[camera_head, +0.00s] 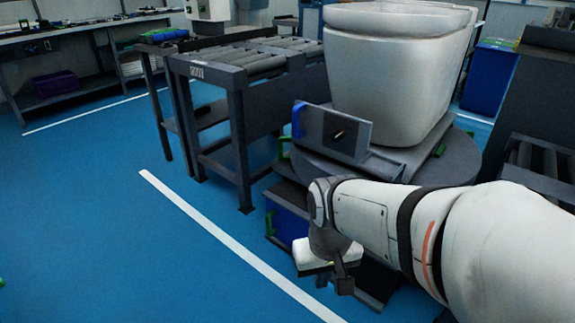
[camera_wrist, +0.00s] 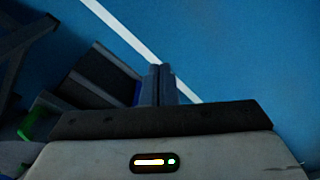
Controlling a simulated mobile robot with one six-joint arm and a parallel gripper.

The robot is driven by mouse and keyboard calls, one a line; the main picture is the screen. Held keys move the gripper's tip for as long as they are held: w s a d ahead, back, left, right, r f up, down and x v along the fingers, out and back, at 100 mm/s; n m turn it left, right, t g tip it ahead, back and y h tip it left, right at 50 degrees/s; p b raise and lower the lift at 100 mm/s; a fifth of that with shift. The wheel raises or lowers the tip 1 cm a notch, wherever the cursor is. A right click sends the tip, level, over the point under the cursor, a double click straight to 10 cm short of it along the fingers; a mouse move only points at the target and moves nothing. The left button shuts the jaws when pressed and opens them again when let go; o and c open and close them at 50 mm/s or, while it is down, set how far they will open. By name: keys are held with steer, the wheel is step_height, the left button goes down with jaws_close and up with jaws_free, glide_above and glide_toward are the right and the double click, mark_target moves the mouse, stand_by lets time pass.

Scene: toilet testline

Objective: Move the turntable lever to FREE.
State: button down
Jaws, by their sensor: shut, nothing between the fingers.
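The round dark turntable (camera_head: 455,160) carries a white toilet (camera_head: 385,70). A green handle (camera_head: 283,148) shows at its left edge, and another green handle (camera_head: 269,222) shows lower, by the blue box under the turntable. I cannot tell which of them is the lever, and no FREE marking is readable. My gripper (camera_head: 345,286) hangs low in front of the turntable base, shut and empty, apart from both handles. In the wrist view the shut fingers (camera_wrist: 162,72) point over the floor, and a green part (camera_wrist: 36,124) shows at the left.
A grey plate with a blue end (camera_head: 345,132) stands upright at the turntable's front. A roller conveyor (camera_head: 250,65) stands behind left. A blue bin (camera_head: 489,80) is at the right back. The blue floor (camera_head: 110,240) at the left is clear, with a white line (camera_head: 235,248).

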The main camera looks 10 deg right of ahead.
steer(key=w+d+f+m+t+p, duration=0.25)
steer(key=w+d+f, duration=0.2)
steer(key=w, duration=0.55)
steer(key=w+d+f+m+t+h+p, duration=0.1)
steer(key=w+d+f+m+t+p, duration=0.25)
steer(key=w, duration=0.65)
steer(key=w+d+f+m+t+p, duration=0.15)
steer(key=w+d+f, duration=0.35)
steer(key=w, duration=0.5)
steer(key=d+f+m+t+p, duration=0.4)
steer(key=d+f+m+t, duration=0.25)
steer(key=f, duration=0.45)
steer(key=s+f+m+t+p, duration=0.1)
steer(key=s+f+m+t, duration=0.2)
steer(key=s, duration=0.3)
steer(key=shift+a+f+m, duration=0.25)
steer(key=shift+a+m, duration=0.05)
steer(key=shift+m, duration=0.6)
steer(key=w+b, duration=0.2)
steer(key=w, duration=0.8)
steer(key=shift+d, duration=0.25)
